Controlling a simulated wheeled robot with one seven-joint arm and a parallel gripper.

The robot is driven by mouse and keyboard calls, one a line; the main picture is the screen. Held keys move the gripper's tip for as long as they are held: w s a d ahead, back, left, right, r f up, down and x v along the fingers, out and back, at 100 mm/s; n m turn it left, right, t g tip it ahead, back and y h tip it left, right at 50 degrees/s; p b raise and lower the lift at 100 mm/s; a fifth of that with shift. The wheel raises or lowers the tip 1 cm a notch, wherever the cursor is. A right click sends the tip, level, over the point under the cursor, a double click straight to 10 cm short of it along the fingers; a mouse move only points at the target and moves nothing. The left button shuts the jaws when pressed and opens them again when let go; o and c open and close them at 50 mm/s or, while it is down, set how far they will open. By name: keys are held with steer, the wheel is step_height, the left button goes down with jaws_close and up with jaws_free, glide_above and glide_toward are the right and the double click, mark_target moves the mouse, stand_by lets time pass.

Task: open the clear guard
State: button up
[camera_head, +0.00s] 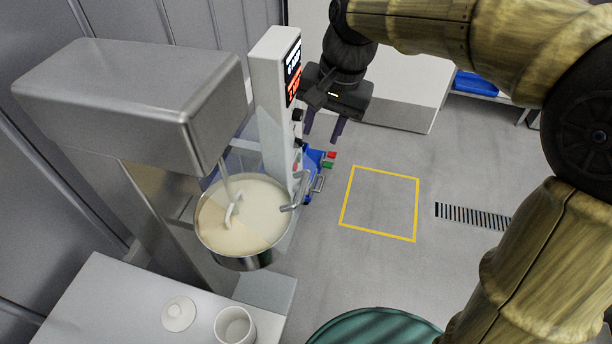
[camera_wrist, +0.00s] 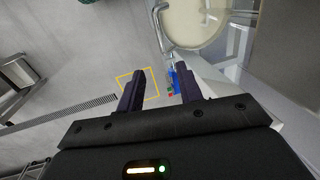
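A metal mixer (camera_head: 125,95) stands at the left with a steel bowl (camera_head: 243,263) of pale mix under its head. The clear guard is see-through and hard to make out. A faint tinted area over the bowl (camera_head: 240,230) seems to be part of it. A bent metal handle (camera_head: 299,188) sticks out at the bowl's right edge; it also shows in the wrist view (camera_wrist: 160,28). My gripper (camera_head: 323,138) is open and empty, right of the control column and apart from the handle. Its two fingers (camera_wrist: 160,77) show with floor between them.
The control column (camera_head: 272,100) with lit displays stands close left of my gripper. A blue part with red and green buttons (camera_head: 318,160) is below. A white counter (camera_head: 110,300) holds a lid (camera_head: 179,314) and a cup (camera_head: 234,326). The yellow-outlined floor (camera_head: 380,202) is clear.

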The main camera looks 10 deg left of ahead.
mark_target(304, 184)
steer(key=a+f, duration=0.1)
steer(key=f, duration=0.4)
steer(key=a+f+p, duration=0.1)
steer(key=f, duration=0.4)
steer(key=a+f+p, duration=0.1)
steer(key=f, duration=0.5)
steer(key=shift+a, duration=0.15)
steer(key=shift+r, duration=0.1)
jaws_close()
